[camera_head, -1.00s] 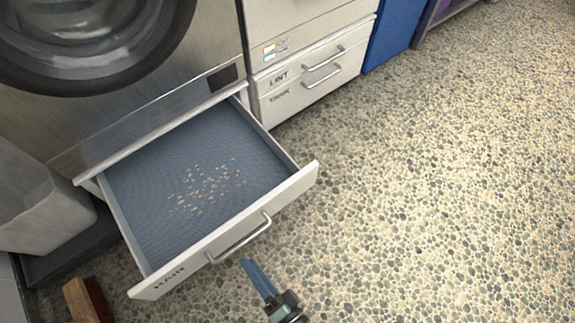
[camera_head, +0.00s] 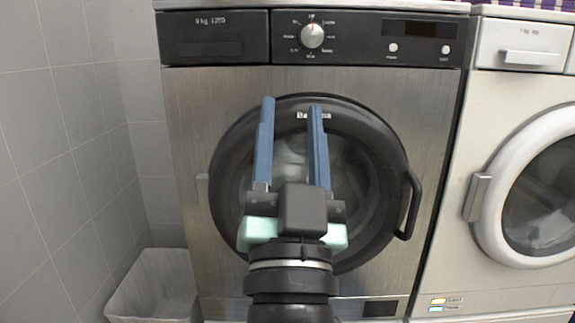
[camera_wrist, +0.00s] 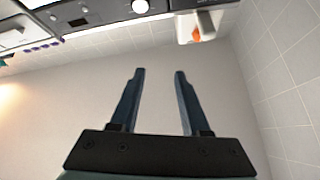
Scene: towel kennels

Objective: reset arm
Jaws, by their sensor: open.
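My gripper (camera_head: 290,145) is raised in the middle of the head view, in front of the round door of a washing machine (camera_head: 185,130). Its two blue fingers point up, stand apart and hold nothing. In the wrist view my gripper (camera_wrist: 158,85) also shows two parted fingers with only a plain pale surface between them. The washing machine's black door ring (camera_head: 385,150) is partly hidden behind my gripper.
A second machine (camera_head: 450,215) with a round door stands at the right. A pale bin (camera_head: 155,285) sits at the lower left by the grey tiled wall (camera_head: 60,150). The wrist view shows a white holder with an orange part (camera_wrist: 197,28) up high.

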